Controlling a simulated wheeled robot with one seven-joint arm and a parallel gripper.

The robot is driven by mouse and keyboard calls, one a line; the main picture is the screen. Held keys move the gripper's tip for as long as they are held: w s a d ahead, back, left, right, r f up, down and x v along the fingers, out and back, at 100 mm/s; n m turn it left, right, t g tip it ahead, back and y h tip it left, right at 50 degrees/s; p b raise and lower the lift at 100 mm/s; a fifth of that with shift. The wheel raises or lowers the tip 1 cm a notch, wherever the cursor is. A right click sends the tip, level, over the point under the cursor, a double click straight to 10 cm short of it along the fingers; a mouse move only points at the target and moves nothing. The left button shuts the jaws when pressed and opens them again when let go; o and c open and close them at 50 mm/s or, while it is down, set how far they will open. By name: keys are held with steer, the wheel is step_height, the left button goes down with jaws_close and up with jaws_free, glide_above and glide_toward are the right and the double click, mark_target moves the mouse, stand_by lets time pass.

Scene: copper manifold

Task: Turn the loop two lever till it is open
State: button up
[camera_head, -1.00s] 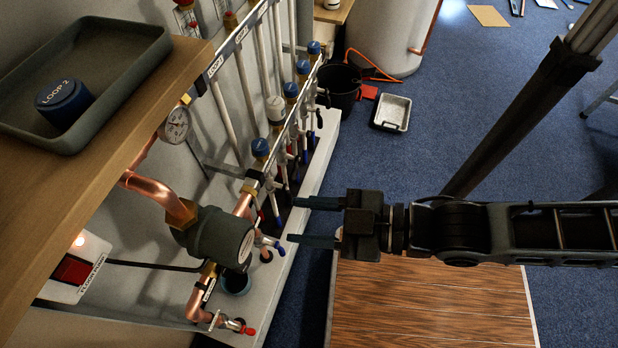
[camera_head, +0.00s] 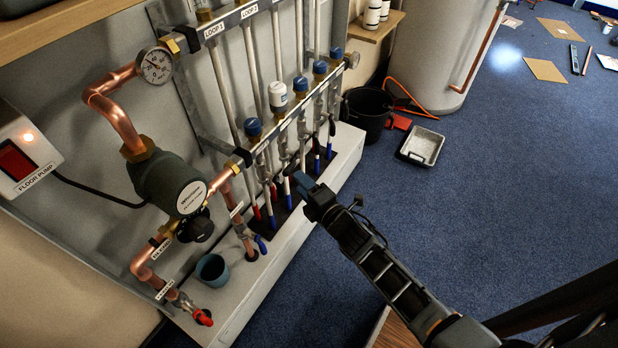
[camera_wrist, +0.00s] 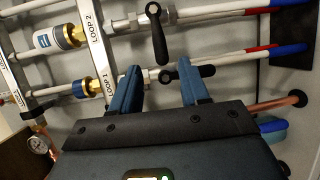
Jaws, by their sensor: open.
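In the wrist view the loop two lever (camera_wrist: 158,38) is a black handle on the upper pipe, beside the LOOP 2 label (camera_wrist: 93,24). It stands crosswise to its pipe. The loop one lever (camera_wrist: 187,73) below lies along its pipe. My gripper (camera_wrist: 158,80) is open and empty, its blue fingers pointing toward the loop two lever and apart from it. The loop one lever shows around the gap and right fingertip; its depth is unclear. In the head view my gripper (camera_head: 304,186) is low in front of the pipes and hides part of them.
The white-capped loop two valve (camera_head: 277,96) and blue-capped loop one valve (camera_head: 253,128) sit on the manifold. A pump (camera_head: 165,180) and copper pipes stand left. A blue-grey cup (camera_head: 212,270) is on the ledge. A black bucket (camera_head: 366,112) stands behind; the blue floor at right is mostly open.

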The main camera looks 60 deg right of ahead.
mark_target(289, 166)
steer(key=x, duration=0.5)
steer(key=b+x, duration=0.1)
steer(key=x, duration=0.2)
steer(key=shift+d, duration=0.3)
jaws_close()
steer(key=shift+f, duration=0.1)
